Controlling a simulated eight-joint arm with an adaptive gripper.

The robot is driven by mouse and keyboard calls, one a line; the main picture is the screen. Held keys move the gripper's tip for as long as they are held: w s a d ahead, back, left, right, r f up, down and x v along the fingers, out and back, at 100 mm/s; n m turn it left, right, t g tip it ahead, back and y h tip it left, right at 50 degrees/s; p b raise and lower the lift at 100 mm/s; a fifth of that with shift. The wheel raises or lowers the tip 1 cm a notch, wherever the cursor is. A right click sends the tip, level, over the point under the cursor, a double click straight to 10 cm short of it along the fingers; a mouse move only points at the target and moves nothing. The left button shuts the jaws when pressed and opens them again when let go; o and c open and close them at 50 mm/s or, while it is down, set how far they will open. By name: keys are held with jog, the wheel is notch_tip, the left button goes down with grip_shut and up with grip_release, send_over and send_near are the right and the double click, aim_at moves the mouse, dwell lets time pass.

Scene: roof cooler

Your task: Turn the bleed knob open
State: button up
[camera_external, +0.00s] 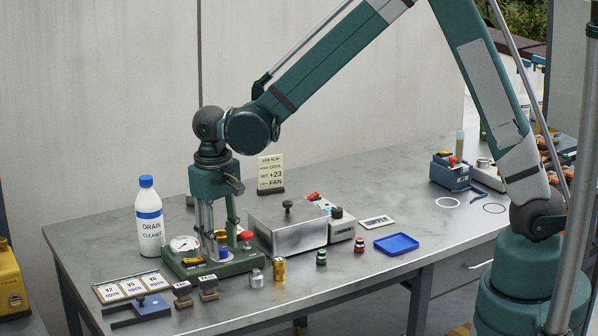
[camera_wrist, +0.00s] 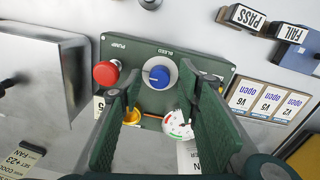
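The bleed knob is a round blue knob (camera_wrist: 159,77) on a pale round base, beneath the word BLEED on a green panel (camera_wrist: 188,52). It also shows as a small blue knob (camera_external: 223,253) in the external view. My gripper (camera_external: 217,230) points down over the panel. In the wrist view my gripper (camera_wrist: 165,84) is open, with one finger left and one right of the blue knob. No contact with the knob shows, and I cannot tell the fingertips' exact height above it. The knob's turn marking is not readable.
A red knob (camera_wrist: 106,73) marked PUMP sits close to the left finger in the wrist view. A dial gauge (camera_wrist: 177,125) and a yellow part (camera_wrist: 132,117) lie between the fingers. A metal box (camera_external: 287,226) and a drain cleaner bottle (camera_external: 149,217) flank the panel.

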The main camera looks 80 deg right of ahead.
aim_at(222, 250)
notch_tip(222, 250, up, 11)
jog(key=shift+w+a+r, duration=0.15)
jog(key=shift+a, duration=0.05)
dwell(0.4)
dwell(0.3)
jog(key=s+a+r+n+t, duration=0.1)
jog(key=s+r+n+t, duration=0.1)
jog(key=s+r, duration=0.45)
jog(key=s+r+n+t, duration=0.1)
jog(key=s+r, duration=0.3)
jog(key=s, duration=0.6)
jog(key=s+a+n+t, duration=0.1)
jog(key=s+n+t, duration=0.2)
jog(key=s, duration=1.4)
jog(key=shift+f+n+t, duration=0.3)
jog(key=shift+f+t, duration=0.05)
jog(key=shift+t, duration=0.35)
jog(key=shift+o, duration=0.5)
